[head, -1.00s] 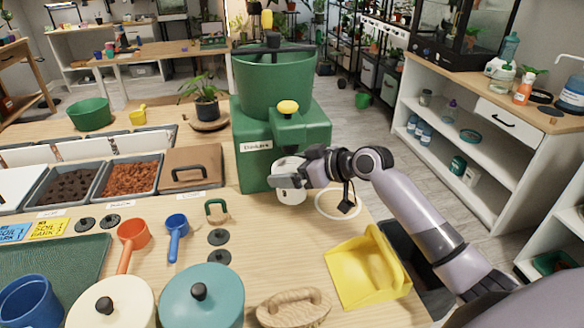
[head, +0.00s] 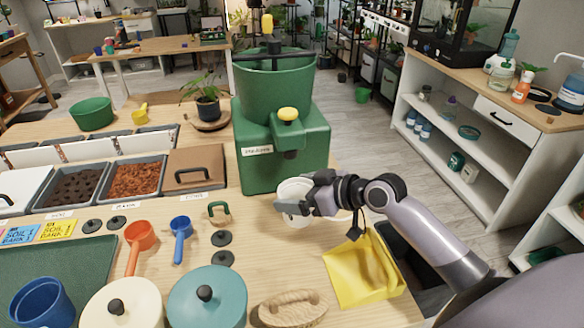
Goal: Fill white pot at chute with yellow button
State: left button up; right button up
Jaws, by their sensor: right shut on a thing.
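The white pot (head: 292,188) is held in front of the green machine, to the right of and below its dark chute outlet (head: 290,154). My right gripper (head: 290,206) is shut on the pot from the front right and hides part of it. The pot looks upright; I cannot make out what is inside it. The green chute machine (head: 268,172) has an open hopper (head: 272,92) on top and a yellow button (head: 288,114) on a ledge above the outlet. My left gripper is not in view.
A yellow dustpan (head: 362,272) lies at the right front of the table, near a dark bin. A wooden brush (head: 291,308), a teal lidded pot (head: 207,298), a blue scoop (head: 181,238) and black discs lie in front. Soil trays (head: 136,180) stand left of the machine.

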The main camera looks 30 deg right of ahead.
jog(key=shift+s+a+r+p, duration=0.15)
jog(key=shift+s+p, duration=0.2)
jog(key=shift+s, duration=0.3)
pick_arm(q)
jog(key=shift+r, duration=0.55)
pick_arm(e)
jog(key=shift+s+a, duration=0.2)
jog(key=shift+s, duration=0.65)
jog(key=shift+s+a, duration=0.25)
jog(key=shift+s, duration=0.6)
jog(key=shift+s+a, duration=0.2)
jog(key=shift+s, duration=0.65)
notch_tip(320, 180, up, 7)
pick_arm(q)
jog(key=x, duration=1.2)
pick_arm(e)
jog(key=shift+s+a+f+m+t+h, duration=0.3)
jog(key=shift+s+a+f+m+h, duration=0.3)
jog(key=shift+m+h, duration=0.5)
jog(key=shift+s+a+f+m+t+h, duration=0.3)
jog(key=shift+s+f+m+h, duration=0.15)
jog(key=shift+s+m+h, duration=0.45)
jog(key=shift+s+a+f+m+t+h, duration=0.3)
jog(key=shift+s+a+f+m+h, duration=0.15)
jog(key=shift+m+h, duration=0.75)
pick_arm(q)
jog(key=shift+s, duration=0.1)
pick_arm(e)
jog(key=shift+s+f, duration=0.1)
